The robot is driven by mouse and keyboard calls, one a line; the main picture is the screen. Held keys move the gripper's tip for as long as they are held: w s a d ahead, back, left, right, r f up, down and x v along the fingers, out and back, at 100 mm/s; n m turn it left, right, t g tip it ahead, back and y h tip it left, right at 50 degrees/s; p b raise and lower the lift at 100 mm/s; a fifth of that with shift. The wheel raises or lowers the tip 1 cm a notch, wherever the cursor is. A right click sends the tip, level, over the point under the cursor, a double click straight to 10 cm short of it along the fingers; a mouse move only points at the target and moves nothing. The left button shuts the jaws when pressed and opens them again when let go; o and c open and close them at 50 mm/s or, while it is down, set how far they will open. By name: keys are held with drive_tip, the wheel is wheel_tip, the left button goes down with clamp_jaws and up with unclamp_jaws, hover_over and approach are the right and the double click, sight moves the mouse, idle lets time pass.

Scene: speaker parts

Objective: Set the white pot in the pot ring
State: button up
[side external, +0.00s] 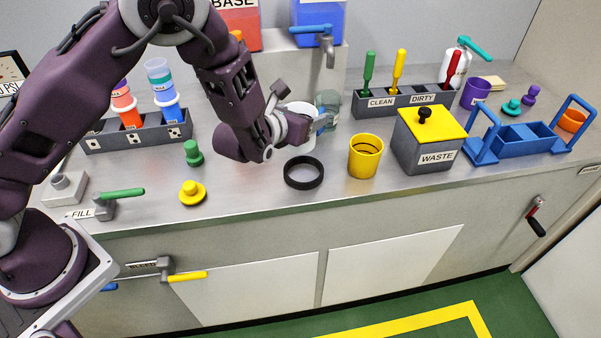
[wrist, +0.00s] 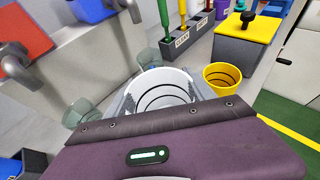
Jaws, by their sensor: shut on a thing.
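The white pot (side external: 301,109) is behind my gripper (side external: 315,125) in the side view, partly hidden by it. In the wrist view the white pot (wrist: 163,82) sits between the fingers with its open top showing and dark rings inside. My gripper (wrist: 163,97) is shut on it. The pot looks upright; I cannot tell whether its base touches the counter. The pot ring, a black ring (side external: 304,186), lies flat on the counter nearer the front edge, apart from the pot. I do not see the ring in the wrist view.
A yellow cup (side external: 364,162) stands just right of the ring, with a grey waste bin (side external: 424,150) beyond. A clear beaker (side external: 329,101) stands close behind the pot. A yellow knob (side external: 193,194) and green knob (side external: 193,153) are at left.

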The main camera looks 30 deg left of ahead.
drive_tip(key=shift+m+h, duration=0.4)
drive_tip(key=shift+h, duration=0.1)
drive_tip(key=f, duration=0.3)
drive_tip(key=d+f, duration=0.1)
drive_tip(key=f, duration=0.6)
drive_tip(key=shift+w+d, duration=0.15)
drive_tip(key=shift+w, duration=0.1)
drive_tip(key=shift+f, duration=0.15)
drive_tip(key=o, duration=1.3)
drive_tip(key=shift+o, duration=0.2)
